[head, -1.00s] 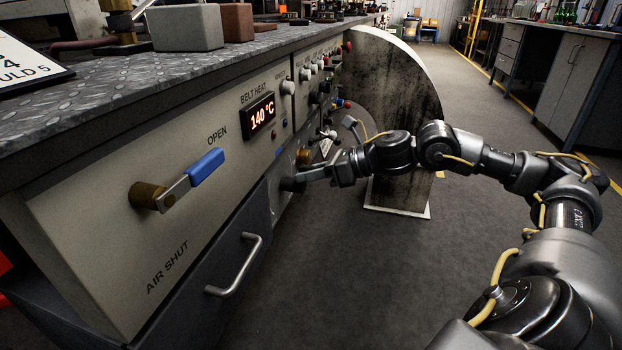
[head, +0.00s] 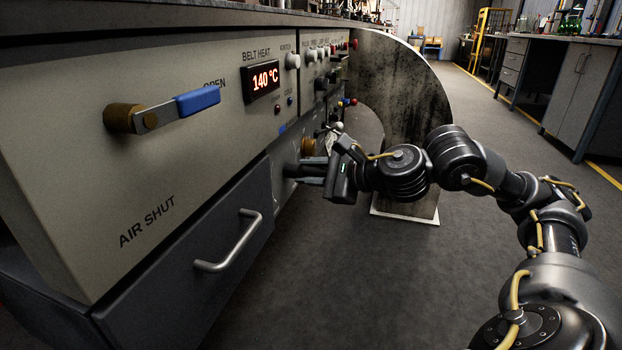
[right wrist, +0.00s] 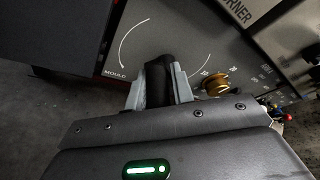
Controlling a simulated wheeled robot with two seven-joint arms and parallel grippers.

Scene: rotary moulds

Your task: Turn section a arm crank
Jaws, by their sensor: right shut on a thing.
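My right gripper (head: 303,174) reaches to the lower front panel of the grey machine in the head view. In the right wrist view my right gripper (right wrist: 159,88) has its two pale fingers on either side of a black handle, the arm crank (right wrist: 158,72), and is shut on it. The crank stands in front of a dark panel with a white arc, the word MOULD at its left end and small numbers at right. In the head view the crank is mostly hidden by the fingers. My left gripper is not in view.
A brass knob (right wrist: 215,84) sits just right of the crank. A blue-handled lever (head: 165,110) points to OPEN on the upper panel. A drawer handle (head: 232,243) juts out below. A curved, stained metal plate (head: 415,100) stands behind my wrist. The floor at right is clear.

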